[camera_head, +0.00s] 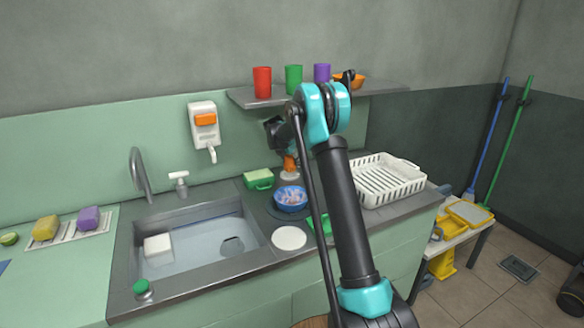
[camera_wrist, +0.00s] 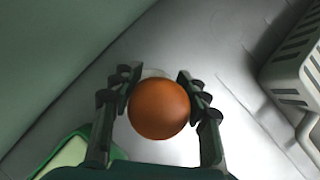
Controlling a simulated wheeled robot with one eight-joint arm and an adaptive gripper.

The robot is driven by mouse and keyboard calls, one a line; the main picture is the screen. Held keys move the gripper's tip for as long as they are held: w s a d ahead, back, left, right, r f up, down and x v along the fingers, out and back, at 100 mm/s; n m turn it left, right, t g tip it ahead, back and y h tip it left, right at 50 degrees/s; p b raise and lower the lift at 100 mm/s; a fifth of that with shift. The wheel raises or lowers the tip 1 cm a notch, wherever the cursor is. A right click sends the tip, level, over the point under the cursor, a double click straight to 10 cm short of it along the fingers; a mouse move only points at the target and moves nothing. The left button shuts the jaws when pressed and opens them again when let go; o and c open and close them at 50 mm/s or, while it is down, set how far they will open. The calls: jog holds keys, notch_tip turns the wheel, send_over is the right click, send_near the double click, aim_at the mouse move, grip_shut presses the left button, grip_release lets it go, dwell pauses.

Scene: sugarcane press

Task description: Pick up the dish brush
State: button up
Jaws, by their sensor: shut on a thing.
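The dish brush has a round orange-brown knob (camera_wrist: 158,108), which fills the middle of the wrist view. My gripper (camera_wrist: 160,92) is shut on this knob, with one dark finger on each side. In the head view the orange brush (camera_head: 290,163) shows just below my gripper, near the back of the counter behind the blue bowl. The knob hides most of the brush's lower part in the wrist view. I cannot tell whether the brush touches the counter.
A green box (camera_head: 258,179) stands left of the brush and a blue bowl (camera_head: 290,198) in front. A white dish rack (camera_head: 386,180) stands to the right. The sink (camera_head: 200,232) is at left. A shelf (camera_head: 243,97) with cups hangs above.

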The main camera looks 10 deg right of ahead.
notch_tip(320, 180, up, 5)
jog(key=shift+s+f, duration=0.1)
jog(key=s+d, duration=0.3)
jog(key=s, duration=0.6)
jog(key=s+d, duration=0.3)
jog(key=s, duration=0.6)
jog(key=shift+s+f, duration=0.2)
jog(key=shift+s, duration=0.05)
